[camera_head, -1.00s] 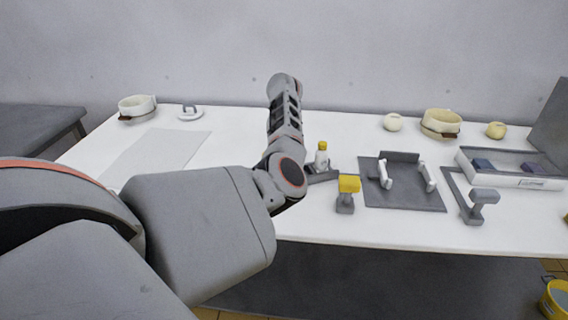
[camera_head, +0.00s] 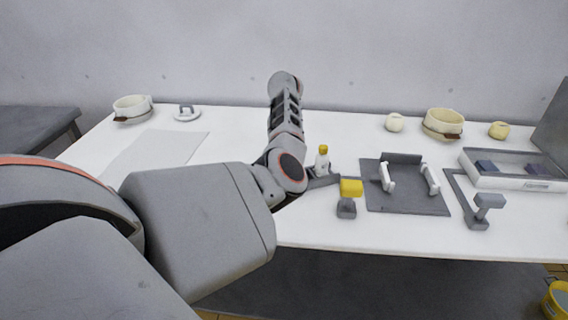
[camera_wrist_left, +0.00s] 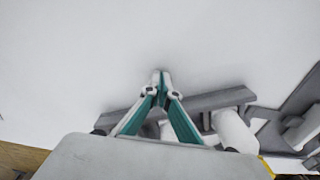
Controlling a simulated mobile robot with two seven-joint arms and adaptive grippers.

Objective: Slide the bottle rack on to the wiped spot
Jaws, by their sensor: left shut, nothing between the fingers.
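My left gripper (camera_wrist_left: 161,82) is shut and empty in the left wrist view, its teal-sided fingers meeting in front of a dark grey bar (camera_wrist_left: 222,98). In the head view my own left arm hides the fingers. A white bottle with a yellow cap (camera_head: 322,160) stands close to the right of the arm, by the dark bar (camera_head: 326,181). This bar may belong to the bottle rack; the arm hides its left part. A pale grey rectangle (camera_head: 155,152) lies flat at the table's left and may be the wiped spot. My right gripper is not in view.
A yellow-topped grey post (camera_head: 348,197), a dark mat with white handles (camera_head: 405,197), an angled bar with a grey post (camera_head: 480,210) and a white tray (camera_head: 515,180) fill the right. Cream pots (camera_head: 132,107) (camera_head: 443,122) stand behind. White tabletop (camera_head: 225,150) is clear left of the arm.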

